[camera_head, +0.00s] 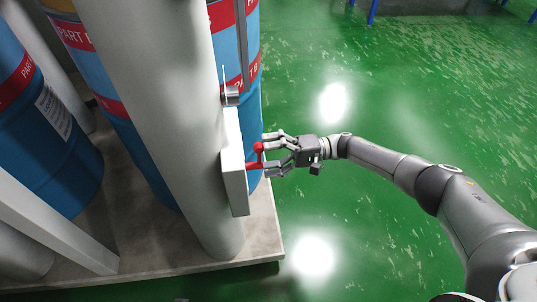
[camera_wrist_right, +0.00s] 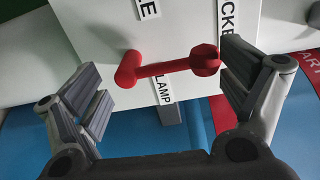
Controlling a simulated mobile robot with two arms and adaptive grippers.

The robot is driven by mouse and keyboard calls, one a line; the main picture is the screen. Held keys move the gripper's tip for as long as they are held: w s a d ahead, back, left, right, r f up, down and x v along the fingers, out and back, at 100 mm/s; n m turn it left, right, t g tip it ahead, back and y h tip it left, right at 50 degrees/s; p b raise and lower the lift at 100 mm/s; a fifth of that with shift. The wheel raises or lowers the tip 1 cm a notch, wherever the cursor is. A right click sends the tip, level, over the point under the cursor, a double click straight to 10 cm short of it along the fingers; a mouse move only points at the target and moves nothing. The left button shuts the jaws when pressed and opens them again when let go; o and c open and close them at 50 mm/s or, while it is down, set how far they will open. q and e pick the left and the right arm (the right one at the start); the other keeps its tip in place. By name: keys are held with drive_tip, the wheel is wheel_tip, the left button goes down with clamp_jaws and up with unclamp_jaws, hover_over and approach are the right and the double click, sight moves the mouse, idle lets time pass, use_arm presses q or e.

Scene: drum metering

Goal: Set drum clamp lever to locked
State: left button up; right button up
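The red clamp lever (camera_head: 253,164) is mounted on the side of a white box (camera_head: 234,176) on the grey column. In the right wrist view the lever (camera_wrist_right: 165,68) lies nearly level across the white plate, with a thick rounded part at each end. Its right end is by a label reading "CKE", partly cut off; a "LAMP" label is below its bar. My right gripper (camera_head: 268,154) is open at the lever. In the wrist view its fingers (camera_wrist_right: 165,92) are spread to either side of the lever, with nothing gripped. Contact cannot be told. My left gripper is out of view.
Blue drums (camera_head: 62,135) with red bands stand behind and left of the column (camera_head: 165,110) on a pale platform (camera_head: 262,238). A white slanted beam (camera_head: 50,225) is at lower left. The green floor (camera_head: 400,90) to the right is open.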

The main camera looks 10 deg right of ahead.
drive_tip(key=shift+w+d+r, duration=0.1)
drive_tip(key=shift+d+r, duration=0.1)
idle(0.4)
drive_tip(key=d, duration=1.1)
drive_tip(key=shift+d, duration=0.4)
